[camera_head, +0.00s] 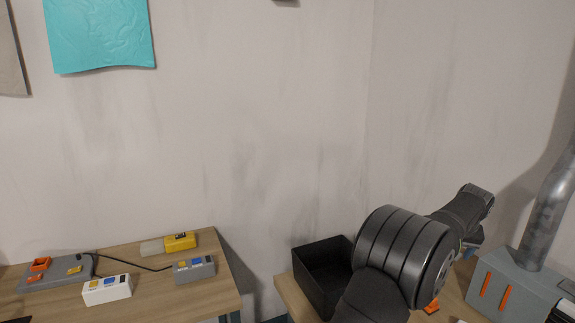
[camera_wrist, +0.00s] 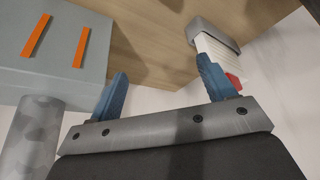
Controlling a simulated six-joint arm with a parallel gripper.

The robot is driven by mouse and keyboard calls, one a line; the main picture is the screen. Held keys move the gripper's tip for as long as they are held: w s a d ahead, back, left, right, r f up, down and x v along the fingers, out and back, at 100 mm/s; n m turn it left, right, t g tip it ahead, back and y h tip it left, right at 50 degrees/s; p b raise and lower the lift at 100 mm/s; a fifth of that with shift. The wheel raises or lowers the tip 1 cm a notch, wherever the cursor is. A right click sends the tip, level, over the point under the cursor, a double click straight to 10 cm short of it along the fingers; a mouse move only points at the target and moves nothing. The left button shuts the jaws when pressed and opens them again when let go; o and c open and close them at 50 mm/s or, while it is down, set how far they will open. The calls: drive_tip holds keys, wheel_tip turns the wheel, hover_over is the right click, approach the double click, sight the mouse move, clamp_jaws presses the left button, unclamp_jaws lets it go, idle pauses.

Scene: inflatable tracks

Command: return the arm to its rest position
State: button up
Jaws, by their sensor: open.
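My arm reaches across the right side of the head view, in front of the right table (camera_head: 290,297). My gripper (camera_wrist: 162,70) shows in the wrist view with its two blue fingers spread apart and nothing between them. In the head view the arm hides most of the gripper; only a small bluish part shows beside the arm. In the wrist view a bare wooden tabletop (camera_wrist: 150,45) lies beyond the fingers.
A grey box with orange slots (camera_head: 500,290) and a metal pipe (camera_head: 548,215) stand right of my arm. A black bin (camera_head: 322,270) is left of it. A white-and-grey object (camera_wrist: 218,50) is near the right finger. Several small devices lie on the left table (camera_head: 215,295).

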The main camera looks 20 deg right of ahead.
drive_tip(key=w+a+r+n, duration=0.1)
drive_tip(key=w+a, duration=0.3)
drive_tip(key=w, duration=0.5)
drive_tip(key=w+a+r+n+y, duration=0.1)
drive_tip(key=w+a, duration=0.3)
drive_tip(key=w, duration=0.5)
drive_tip(key=w+a+r+n+t, duration=0.1)
drive_tip(key=w+a+n, duration=0.2)
drive_tip(key=w, duration=0.6)
drive_tip(key=shift+a+r+y, duration=0.2)
drive_tip(key=shift+a+y, duration=0.2)
